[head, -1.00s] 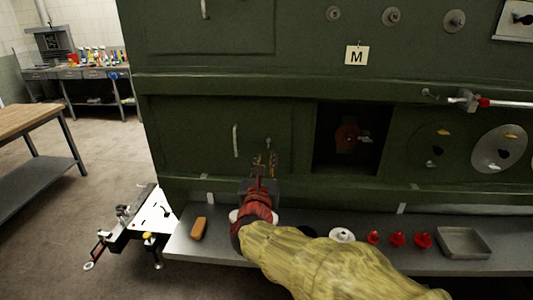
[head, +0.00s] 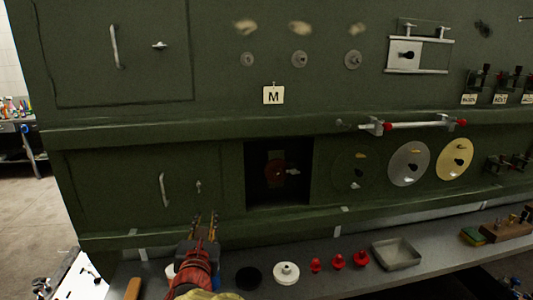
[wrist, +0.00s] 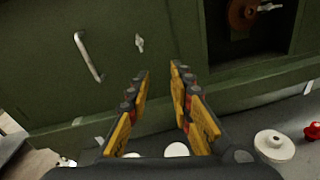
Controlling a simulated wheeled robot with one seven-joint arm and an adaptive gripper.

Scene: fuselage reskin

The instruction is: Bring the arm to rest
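My gripper (head: 204,226) is in front of the green fuselage panel (head: 110,180), above the left part of the grey shelf. In the wrist view my gripper (wrist: 160,85) has its two yellow-and-black fingers apart with nothing between them. Its tips point toward the green panel, below and right of a bar handle (wrist: 88,56) and a small latch (wrist: 139,42). My arm, in a red and yellow sleeve, comes up from the bottom edge of the head view.
The shelf (head: 330,248) holds a black disc (head: 248,278), a white disc (head: 286,273), several red knobs (head: 338,260) and a metal tray (head: 397,254). An open dark bay (head: 278,195) with a red valve is right of my gripper. A white stand (head: 75,280) is lower left.

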